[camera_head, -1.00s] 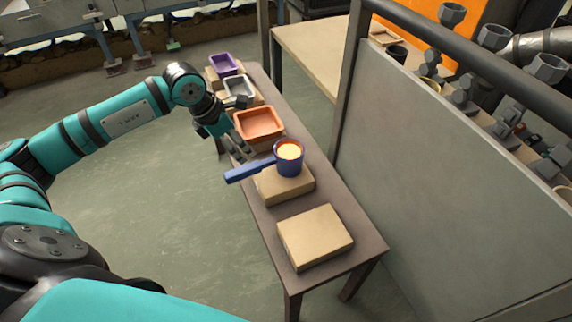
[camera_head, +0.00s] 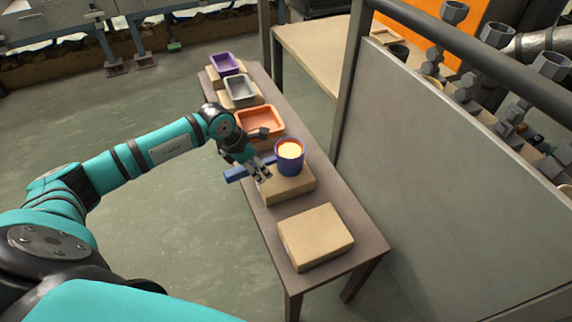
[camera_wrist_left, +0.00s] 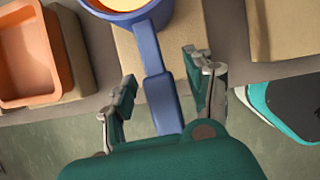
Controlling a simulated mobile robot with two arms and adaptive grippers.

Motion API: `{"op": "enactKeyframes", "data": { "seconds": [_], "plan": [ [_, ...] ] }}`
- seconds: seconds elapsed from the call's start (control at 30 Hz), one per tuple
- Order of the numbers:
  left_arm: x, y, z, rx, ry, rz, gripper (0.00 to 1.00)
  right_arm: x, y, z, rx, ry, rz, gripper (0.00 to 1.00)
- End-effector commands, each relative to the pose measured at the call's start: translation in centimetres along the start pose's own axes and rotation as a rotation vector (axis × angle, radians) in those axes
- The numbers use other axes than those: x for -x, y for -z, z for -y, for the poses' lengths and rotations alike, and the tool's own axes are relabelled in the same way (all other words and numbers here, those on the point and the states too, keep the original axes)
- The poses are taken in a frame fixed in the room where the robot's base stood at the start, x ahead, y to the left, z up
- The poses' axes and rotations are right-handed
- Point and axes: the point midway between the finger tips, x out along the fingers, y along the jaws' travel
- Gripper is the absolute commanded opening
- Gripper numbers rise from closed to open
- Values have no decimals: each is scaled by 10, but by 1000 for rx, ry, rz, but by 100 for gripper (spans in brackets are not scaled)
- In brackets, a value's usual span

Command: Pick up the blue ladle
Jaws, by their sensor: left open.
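The blue ladle (camera_head: 291,163) has a round cup filled with glowing orange-yellow material. It rests on a tan block (camera_head: 290,187) on the narrow table, with its handle pointing left. My left gripper (camera_head: 262,173) is at the handle. In the left wrist view the ladle's handle (camera_wrist_left: 159,88) runs between the two open fingers of my left gripper (camera_wrist_left: 160,85), with a gap on each side. The cup is at the top of that view, beyond the fingertips, and partly cut off. My right gripper is not in view.
An orange tray (camera_head: 260,121), a grey tray (camera_head: 239,91) and a purple tray (camera_head: 223,63) stand on blocks farther along the narrow table (camera_head: 345,215). A bare tan block (camera_head: 315,237) lies at the near end. A grey panel (camera_head: 450,190) stands to the right.

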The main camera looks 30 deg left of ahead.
Motion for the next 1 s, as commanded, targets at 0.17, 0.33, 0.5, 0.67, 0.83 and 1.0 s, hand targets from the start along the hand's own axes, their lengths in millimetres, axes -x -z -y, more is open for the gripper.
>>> {"op": "enactKeyframes", "data": {
  "seconds": [0.17,0.33,0.5,0.67,0.83,1.0],
  "plan": [
    [0,0,0,0,0,0,51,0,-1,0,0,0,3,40],
    [0,0,0,0,0,0,29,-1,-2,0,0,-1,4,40],
    [1,0,0,0,0,0,7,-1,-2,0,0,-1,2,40],
    [1,0,0,0,0,0,0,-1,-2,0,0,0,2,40],
    [2,-2,0,0,-1,4,0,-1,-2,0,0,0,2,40],
    [6,-4,-1,-1,-2,5,0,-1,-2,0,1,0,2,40]
  ]
}}
